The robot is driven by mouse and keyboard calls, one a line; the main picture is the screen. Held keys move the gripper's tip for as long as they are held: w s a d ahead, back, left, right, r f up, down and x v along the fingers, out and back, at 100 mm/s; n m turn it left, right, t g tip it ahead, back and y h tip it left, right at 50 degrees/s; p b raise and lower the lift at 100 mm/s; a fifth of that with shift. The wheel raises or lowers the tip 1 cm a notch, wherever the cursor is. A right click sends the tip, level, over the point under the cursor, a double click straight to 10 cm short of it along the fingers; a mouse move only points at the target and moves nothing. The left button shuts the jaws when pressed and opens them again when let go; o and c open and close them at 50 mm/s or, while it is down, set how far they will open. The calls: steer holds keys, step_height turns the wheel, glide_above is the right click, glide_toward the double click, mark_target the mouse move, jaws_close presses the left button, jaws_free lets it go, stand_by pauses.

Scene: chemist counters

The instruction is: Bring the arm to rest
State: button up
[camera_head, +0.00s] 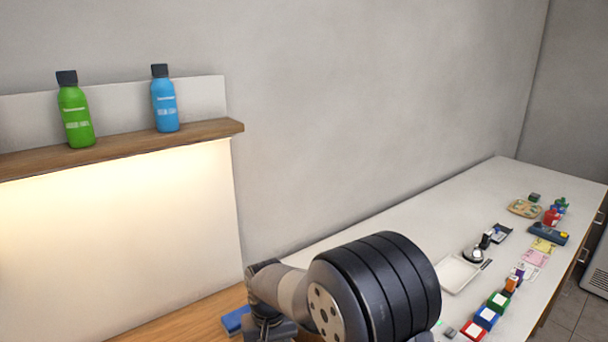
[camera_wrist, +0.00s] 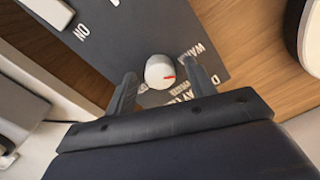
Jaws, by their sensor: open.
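My gripper (camera_wrist: 159,68) shows in the wrist view with its two grey fingers apart. A round white knob (camera_wrist: 158,72) with a red mark shows between the fingertips; I cannot tell whether the fingers touch it. The knob sits on a dark panel (camera_wrist: 130,35) with white lettering, part of it reading "ON".
A green bottle (camera_head: 75,112) and a blue bottle (camera_head: 164,100) stand on a wooden wall shelf (camera_head: 120,146). A white counter (camera_head: 400,235) at right holds a white tray (camera_head: 459,274), small coloured boxes and a patterned dish (camera_head: 524,208). A blue object (camera_head: 234,320) lies beside my arm.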

step_height(320, 180, up, 10)
steer(key=r, duration=0.1)
step_height(320, 180, down, 11)
steer(key=shift+f, duration=0.2)
steer(key=shift+r+m, duration=0.2)
steer(key=shift+m, duration=0.2)
steer(key=m, duration=0.3)
steer(key=shift+m, duration=0.4)
steer(key=m+p, duration=0.1)
steer(key=m, duration=0.5)
steer(key=shift+m, duration=0.4)
step_height(320, 180, up, 11)
steer(key=shift+d+f, duration=0.1)
steer(key=shift+f, duration=0.1)
